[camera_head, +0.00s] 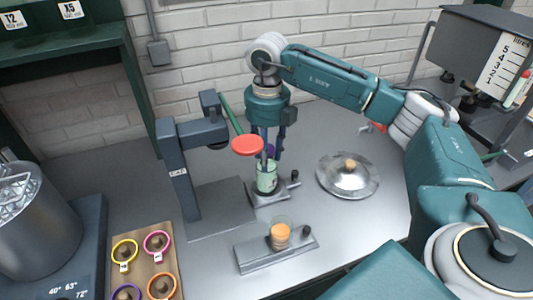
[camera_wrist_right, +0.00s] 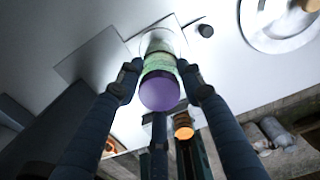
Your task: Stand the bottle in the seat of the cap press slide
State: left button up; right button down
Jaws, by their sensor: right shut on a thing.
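My right gripper (camera_head: 271,158) points down and is shut on the bottle (camera_head: 267,182), which is clear with pale green contents and a purple top. The bottle is upright at a small grey slide plate (camera_head: 262,198) with a dark knob, beside the dark press (camera_head: 180,170). A clear ring (camera_wrist_right: 160,42) surrounds its lower end in the wrist view. I cannot tell whether its base touches the seat. My left gripper is out of view.
A red disc (camera_head: 248,145) and green lever are close left of my gripper. A second slide (camera_head: 250,258) in front holds a clear cup with tan contents (camera_head: 280,236). A round metal lid (camera_head: 335,185) lies right. A board with coloured rings (camera_head: 140,262) is front left.

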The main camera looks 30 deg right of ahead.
jog(key=shift+f, duration=0.15)
jog(key=c, duration=1)
grip_release()
jog(key=shift+c, duration=0.2)
jog(key=shift+c, duration=1.1)
jog(key=shift+r+p, duration=2.45)
jog(key=shift+r, duration=1.1)
jog(key=shift+f, duration=0.15)
